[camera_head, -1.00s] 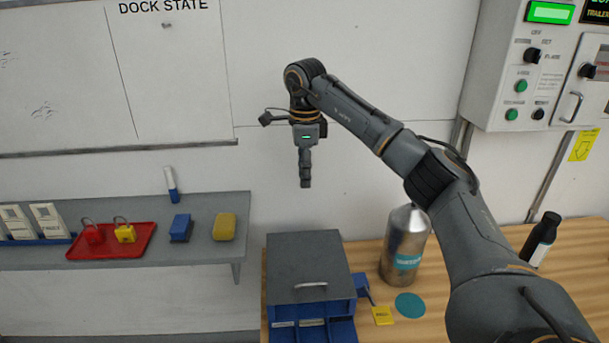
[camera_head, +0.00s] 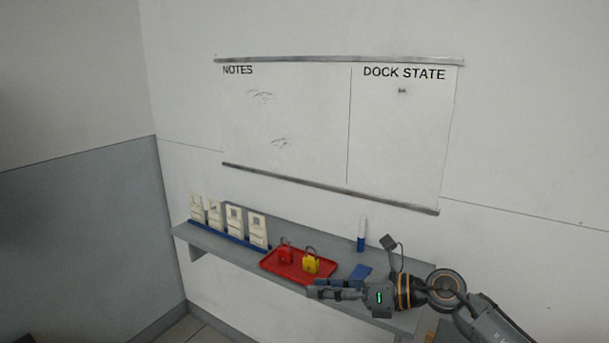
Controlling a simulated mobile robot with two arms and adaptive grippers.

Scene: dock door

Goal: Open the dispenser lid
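The dispenser and its lid are not in view now. My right gripper (camera_head: 335,291) comes in from the lower right and points left, in front of the shelf's front edge. Its fingers lie close together as seen from the side, and no gap between them can be judged. Nothing is clearly held in it. My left gripper is not in view.
A grey wall shelf (camera_head: 215,246) holds several white tags (camera_head: 236,221) in a blue rack, a red tray (camera_head: 272,263) with a red padlock (camera_head: 286,252) and a yellow padlock (camera_head: 310,263), a marker (camera_head: 362,236) and a blue eraser (camera_head: 361,271). A whiteboard (camera_head: 300,140) hangs above.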

